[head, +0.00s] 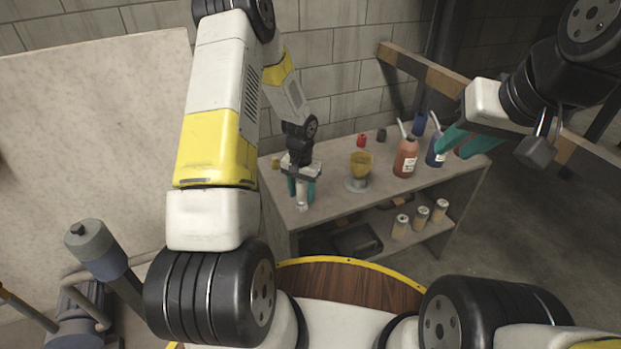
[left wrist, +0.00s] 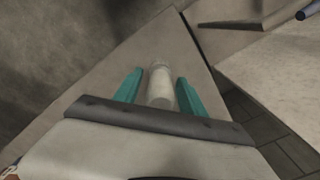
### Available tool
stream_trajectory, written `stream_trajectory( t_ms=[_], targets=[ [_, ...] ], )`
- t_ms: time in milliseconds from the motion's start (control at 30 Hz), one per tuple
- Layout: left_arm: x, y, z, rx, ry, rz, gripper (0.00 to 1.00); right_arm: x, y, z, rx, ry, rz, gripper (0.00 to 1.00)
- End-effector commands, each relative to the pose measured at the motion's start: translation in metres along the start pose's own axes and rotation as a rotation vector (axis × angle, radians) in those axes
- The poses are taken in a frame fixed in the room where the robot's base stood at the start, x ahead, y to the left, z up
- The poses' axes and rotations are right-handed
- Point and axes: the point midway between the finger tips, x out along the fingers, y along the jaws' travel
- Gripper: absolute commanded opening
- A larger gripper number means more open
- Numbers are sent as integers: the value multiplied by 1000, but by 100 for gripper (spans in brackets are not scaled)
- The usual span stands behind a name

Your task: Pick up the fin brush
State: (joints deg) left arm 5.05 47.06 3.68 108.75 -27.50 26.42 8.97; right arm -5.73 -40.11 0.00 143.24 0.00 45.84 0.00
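My left gripper (head: 301,194) is low over the left end of the bench, its teal fingers open and pointing down. A pale, whitish cylindrical object (head: 302,204), possibly the fin brush, is between those fingers. In the left wrist view, this pale object (left wrist: 160,86) lies between the fingers of the left gripper (left wrist: 159,92), with a gap on each side. Its bristles cannot be made out. My right gripper (head: 455,150) is at the right, its teal fingers apart and seemingly empty. In the picture it overlaps the area beside the blue bottle.
The bench (head: 335,201) also holds a yellow cup (head: 361,163) on a grey stand, a red-brown bottle (head: 405,160), a blue bottle (head: 434,155) and small red and dark items behind. Several cans (head: 421,216) and a dark tray (head: 357,240) are on the lower shelf.

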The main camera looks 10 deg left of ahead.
Motion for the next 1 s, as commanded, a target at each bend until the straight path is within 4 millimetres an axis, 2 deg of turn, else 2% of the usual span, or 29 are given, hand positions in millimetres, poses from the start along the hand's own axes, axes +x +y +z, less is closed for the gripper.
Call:
stream_trajectory(
  t_ms=[33, 200, 233, 633, 767, 900, 933, 1000],
  targets=[
    [0, 0, 0, 0, 0, 0, 36, 0, 0, 0, 0, 0, 0, 28],
    [0, 0, 0, 0, 0, 0, 3, 0, 0, 0, 0, 0, 0, 28],
    [0, 0, 0, 0, 0, 0, 0, 0, 0, 0, 0, 0, 0, 28],
    [-5, 0, 0, 0, 2, -1, 0, 0, 0, 0, 0, 0, 0, 28],
    [-16, 0, 0, 0, 1, -1, 0, 0, 0, 0, 0, 0, 0, 28],
    [-35, 0, 0, 0, 2, -1, 0, 0, 0, 0, 0, 0, 0, 28],
    [-39, 0, 1, 1, 2, -1, 0, 0, 0, 0, 0, 0, 0, 28],
    [-38, 4, 18, 2, -3, 0, 0, 0, 0, 0, 0, 0, 0, 28]
  ],
)
